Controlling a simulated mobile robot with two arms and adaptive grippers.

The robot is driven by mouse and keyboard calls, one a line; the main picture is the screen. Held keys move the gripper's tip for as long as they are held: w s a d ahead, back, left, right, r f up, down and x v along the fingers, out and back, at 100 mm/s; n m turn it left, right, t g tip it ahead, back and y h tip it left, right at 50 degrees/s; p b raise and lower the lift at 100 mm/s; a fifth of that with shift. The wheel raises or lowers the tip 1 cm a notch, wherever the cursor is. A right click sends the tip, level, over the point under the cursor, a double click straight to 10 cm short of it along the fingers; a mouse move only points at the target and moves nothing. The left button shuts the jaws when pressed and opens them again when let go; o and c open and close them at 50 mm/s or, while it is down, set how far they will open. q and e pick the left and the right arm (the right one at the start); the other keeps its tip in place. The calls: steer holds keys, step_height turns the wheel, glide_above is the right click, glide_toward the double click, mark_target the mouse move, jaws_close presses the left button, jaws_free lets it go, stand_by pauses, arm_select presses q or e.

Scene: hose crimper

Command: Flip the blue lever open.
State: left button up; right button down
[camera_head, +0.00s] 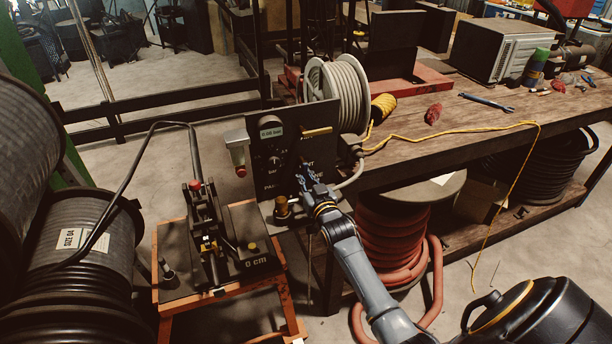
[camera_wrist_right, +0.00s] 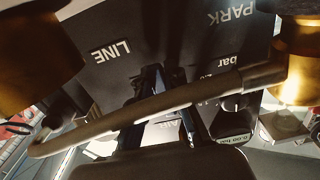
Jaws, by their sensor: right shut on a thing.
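A dark upright control panel (camera_head: 275,170) stands beside the bench, with printed labels and a small pressure display (camera_head: 270,130). My right gripper (camera_head: 307,178) reaches to the lower right of the panel's face and is shut on the blue lever, which is mostly hidden by the fingers. In the right wrist view a narrow blue piece of the lever (camera_wrist_right: 187,122) shows between dark parts, close to the panel, whose LINE and PARK labels appear upside down. The lever's exact angle is hard to tell. My left gripper is not in view.
A crimper (camera_head: 207,235) sits on an orange-framed stand left of the panel. A grey hose (camera_wrist_right: 120,118) crosses close in front of the wrist camera. Brass fittings (camera_wrist_right: 300,60) flank it. A wooden bench (camera_head: 440,150) with a hose reel (camera_head: 345,90) stands at right.

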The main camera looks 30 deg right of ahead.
steer(key=c, duration=1.3)
jaws_free()
steer(key=v, duration=1.2)
